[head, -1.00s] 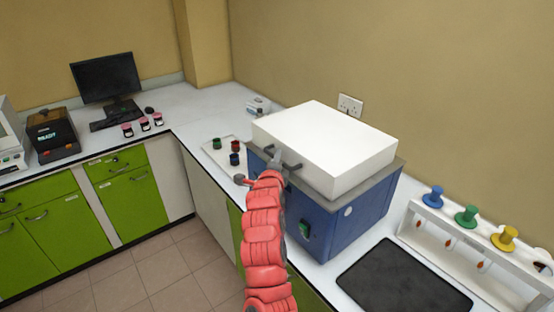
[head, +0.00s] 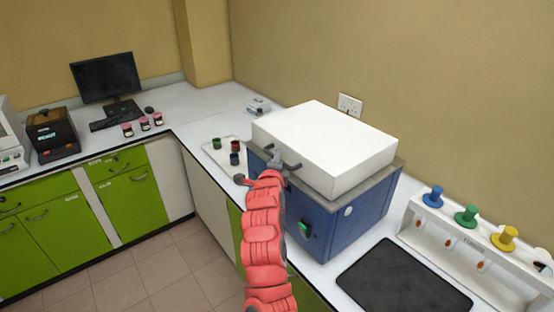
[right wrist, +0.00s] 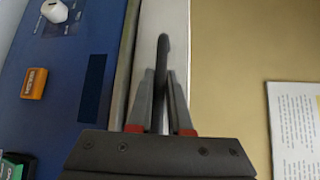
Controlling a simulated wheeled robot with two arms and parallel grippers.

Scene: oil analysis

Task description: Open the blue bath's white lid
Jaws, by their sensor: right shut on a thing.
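The blue bath (head: 335,220) stands on the worktop against the wall, with its white lid (head: 325,145) lying closed on top. A dark bar handle (head: 292,166) is on the lid's front face. My right gripper (head: 276,160) is at this handle, at the front of the lid. In the right wrist view, the fingers (right wrist: 160,105) are shut around the dark handle (right wrist: 162,60), with the blue front panel (right wrist: 65,75) to the left. My left gripper is not in view.
A white tray (head: 217,158) with small coloured-capped jars lies left of the bath. A black mat (head: 400,280) and a white rack (head: 470,245) with blue, green and yellow-topped pieces stand to the right. The wall is close behind the bath.

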